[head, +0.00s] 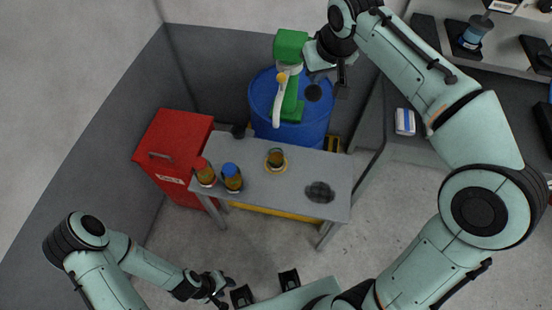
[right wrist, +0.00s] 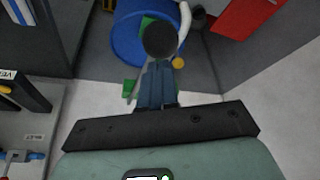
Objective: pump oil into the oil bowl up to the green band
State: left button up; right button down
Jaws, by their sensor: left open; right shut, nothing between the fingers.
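The oil bowl is a small dark round vessel (head: 276,157) on a yellowish ring on the grey table; its oil level and green band are too small to read. Behind the table stands a blue drum (head: 258,100) with a green pump (head: 291,43) and a pale curved spout (head: 276,108) pointing down toward the table. My right gripper (head: 343,82) is shut and empty, to the right of the pump. In the right wrist view the knob (right wrist: 160,40) appears just beyond its fingertips; contact cannot be told. My left gripper (head: 222,290) is open, low in front of the table.
Two amber bottles, one red-capped (head: 204,173) and one blue-capped (head: 232,179), stand on the table's left side. A dark round patch (head: 320,192) is at its right. A red cabinet (head: 175,138) stands left. A counter with a blue spool (head: 473,35) is at right.

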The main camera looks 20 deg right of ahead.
jog(key=r+p, duration=0.1)
jog(key=r, duration=0.1)
jog(key=r+p, duration=0.1)
jog(key=r, duration=0.1)
jog(key=shift+w+d, duration=0.1)
jog(key=shift+w, duration=0.1)
pick_arm(q)
jog(key=w+r+t+p, duration=0.1)
jog(key=w+r+p, duration=0.2)
jog(key=w+r, duration=0.4)
jog(key=shift+r, duration=0.3)
pick_arm(e)
notch_tip(320, 180, up, 7)
jog(key=shift+w+d+f, duration=0.15)
jog(key=shift+w+f, duration=0.05)
jog(key=shift+w, duration=0.05)
pick_arm(q)
jog(key=shift+s, duration=0.1)
